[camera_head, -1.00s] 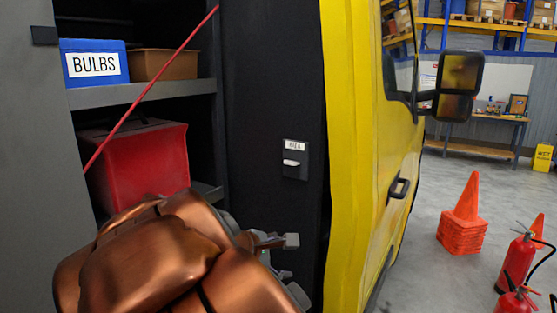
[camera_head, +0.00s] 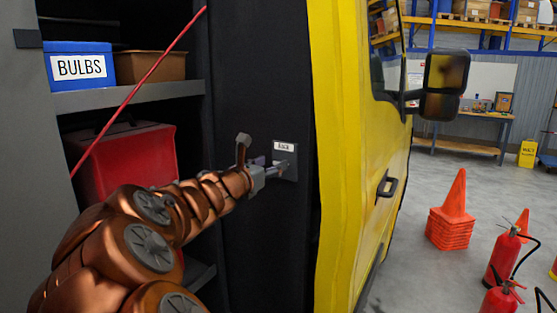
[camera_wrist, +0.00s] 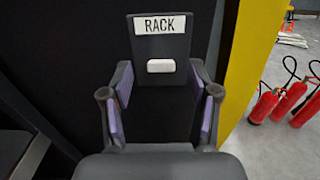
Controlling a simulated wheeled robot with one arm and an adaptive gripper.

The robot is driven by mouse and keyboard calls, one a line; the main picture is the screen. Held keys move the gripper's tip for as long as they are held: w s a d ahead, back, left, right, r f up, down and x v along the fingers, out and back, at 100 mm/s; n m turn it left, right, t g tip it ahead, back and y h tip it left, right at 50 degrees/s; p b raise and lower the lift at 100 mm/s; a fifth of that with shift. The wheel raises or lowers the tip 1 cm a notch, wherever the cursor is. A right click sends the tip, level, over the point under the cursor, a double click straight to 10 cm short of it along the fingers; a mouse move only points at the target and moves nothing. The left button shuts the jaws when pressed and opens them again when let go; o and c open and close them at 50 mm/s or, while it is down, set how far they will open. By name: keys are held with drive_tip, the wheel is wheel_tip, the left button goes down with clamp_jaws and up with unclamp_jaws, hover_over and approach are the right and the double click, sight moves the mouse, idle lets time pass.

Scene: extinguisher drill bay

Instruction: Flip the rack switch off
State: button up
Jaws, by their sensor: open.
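The rack switch (camera_wrist: 160,66) is a small white rocker on a dark plate (camera_wrist: 161,45) with a white label reading RACK. In the head view the switch plate (camera_head: 289,171) is on the dark panel beside the yellow van body, with its rocker partly hidden behind a finger. My gripper (camera_head: 264,154) is at the plate, and its fingers are spread apart. In the wrist view my gripper (camera_wrist: 160,82) has one finger at each side of the plate's lower part, with the rocker between and slightly above the fingertips. I cannot tell whether a finger touches the plate.
To the left are shelves with a blue BULBS box (camera_head: 80,66), a brown bin (camera_head: 150,66) and a red case (camera_head: 128,160). A thin red rod (camera_head: 140,87) slants across them. Yellow bodywork (camera_head: 350,150) stands close on the right. Cones (camera_head: 452,215) and extinguishers (camera_head: 502,256) stand beyond.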

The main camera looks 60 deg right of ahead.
sight(282, 159)
drive_tip(key=shift+d+p, duration=0.3)
drive_tip(key=shift+d, duration=1.8)
drive_tip(key=shift+c, duration=0.2)
clamp_jaws()
drive_tip(key=shift+f+b, duration=0.15)
drive_tip(key=shift+b, duration=0.3)
drive_tip(key=shift+a+f+h+b, duration=0.15)
drive_tip(key=shift+h+b, duration=0.25)
drive_tip(key=shift+b, duration=0.6)
drive_tip(key=h+b, duration=0.1)
drive_tip(key=b, duration=0.3)
drive_tip(key=h+b, duration=0.2)
drive_tip(key=b, duration=0.3)
drive_tip(key=shift+a+f, duration=0.15)
drive_tip(key=shift+f, duration=0.1)
drive_tip(key=shift+o, duration=0.2)
unclamp_jaws()
